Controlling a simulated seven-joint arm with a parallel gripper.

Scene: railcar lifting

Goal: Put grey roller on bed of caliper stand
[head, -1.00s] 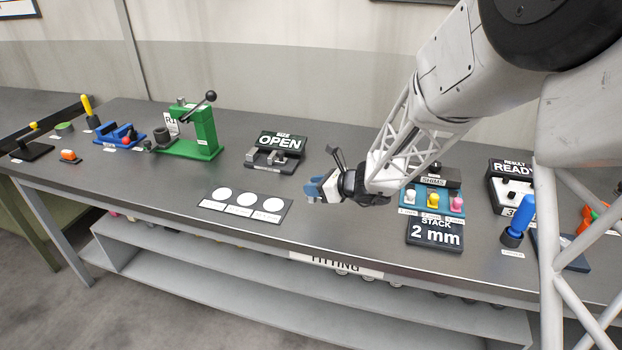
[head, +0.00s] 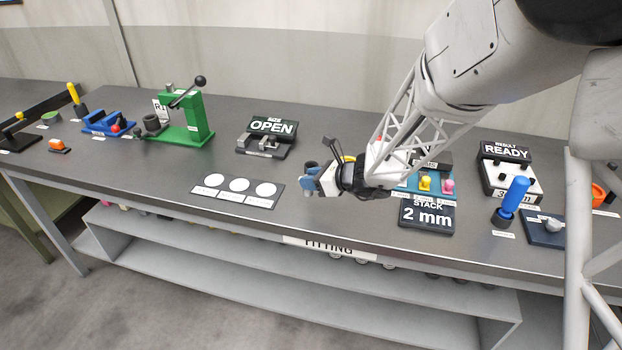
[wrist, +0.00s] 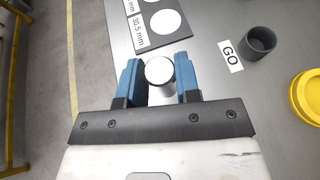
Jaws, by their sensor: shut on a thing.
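The grey roller (wrist: 159,71) is an upright-looking cylinder with a pale end face, between the blue fingers in the wrist view. My gripper (wrist: 160,84) is shut on it. In the head view my gripper (head: 309,182) is over the front middle of the bench, and the roller cannot be made out there. The caliper stand (head: 266,137) is a dark block with a sign reading SIZE OPEN and grey jaws low at its front. It stands behind and left of my gripper, apart from it.
A dark mat (head: 279,183) with white circles lies left of my gripper. A dark ring (wrist: 258,42) by a GO label and a yellow round thing (wrist: 306,96) are to the right in the wrist view. The green press (head: 196,122) stands far left; the STACK 2 mm block (head: 427,215) is right.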

